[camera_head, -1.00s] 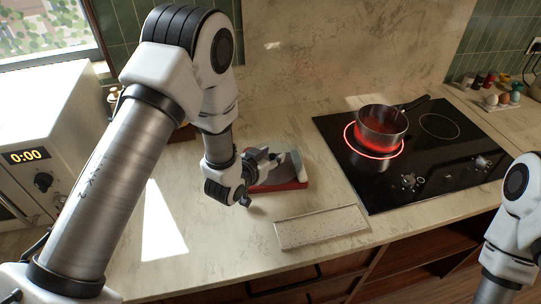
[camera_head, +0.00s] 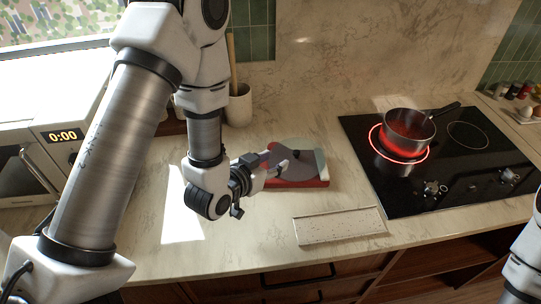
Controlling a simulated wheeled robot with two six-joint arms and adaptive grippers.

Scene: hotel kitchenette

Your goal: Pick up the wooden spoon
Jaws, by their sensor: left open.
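A thin wooden handle (camera_head: 232,62) stands upright in a white crock (camera_head: 239,106) at the back of the counter, just right of my left arm. It may be the wooden spoon; no spoon bowl shows, and my arm covers part of the crock. My left gripper (camera_head: 280,164) is open and empty, in front and to the right of the crock. In the picture it overlaps a red-based object with a grey and pale top (camera_head: 316,164); I cannot tell whether they touch. Only part of my right arm shows at the right edge, and its gripper is out of view.
A pot (camera_head: 408,131) stands on a glowing red burner of the black cooktop (camera_head: 400,196). A pale speckled board (camera_head: 340,226) lies near the counter's front edge. A white oven with a clock (camera_head: 62,136) is at left. Small jars (camera_head: 515,90) stand at far right.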

